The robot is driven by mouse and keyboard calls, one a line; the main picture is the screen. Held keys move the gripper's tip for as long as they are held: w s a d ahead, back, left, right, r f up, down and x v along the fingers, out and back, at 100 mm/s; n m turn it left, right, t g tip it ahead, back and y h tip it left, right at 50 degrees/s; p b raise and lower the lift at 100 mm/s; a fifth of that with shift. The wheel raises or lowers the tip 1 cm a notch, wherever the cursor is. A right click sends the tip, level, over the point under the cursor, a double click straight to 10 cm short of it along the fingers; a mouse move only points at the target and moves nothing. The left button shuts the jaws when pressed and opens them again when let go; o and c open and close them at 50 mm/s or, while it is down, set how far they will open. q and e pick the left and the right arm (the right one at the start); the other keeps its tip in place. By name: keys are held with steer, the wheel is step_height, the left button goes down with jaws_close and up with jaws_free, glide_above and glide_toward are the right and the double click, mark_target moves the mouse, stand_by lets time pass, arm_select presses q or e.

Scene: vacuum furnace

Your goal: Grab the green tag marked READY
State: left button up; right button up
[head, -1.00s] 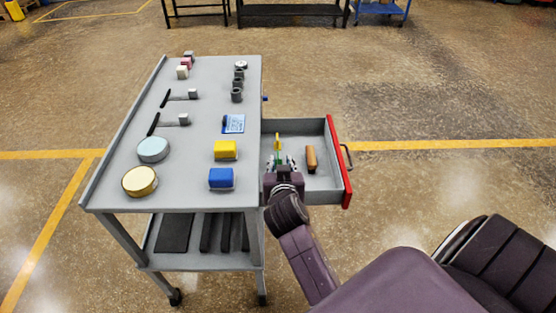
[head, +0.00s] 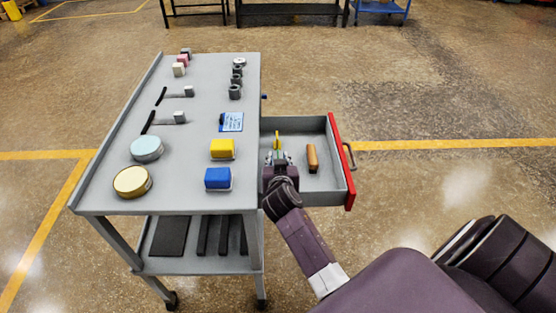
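A small upright yellow item (head: 277,139), with a trace of green at its lower end, shows in the open drawer (head: 293,193) of the grey cart. It is too small to read any marking or to say whether it is the READY tag. My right gripper (head: 279,157) is inside the drawer, right at the near side of this item. The gripper hides the item's lower part, and its fingers are too small to show whether they are open or shut on it. My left gripper is not in view.
A brown block (head: 312,158) lies in the drawer to the right of my gripper. The drawer front (head: 341,162) is red with a handle. On the cart top (head: 190,143) are yellow (head: 222,149) and blue (head: 218,179) blocks, round tins, and a blue-and-white card (head: 232,122).

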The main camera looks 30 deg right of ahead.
steer(key=shift+w+d+f, duration=0.1)
steer(key=shift+w, duration=0.1)
steer(key=shift+c, duration=0.5)
jaws_close()
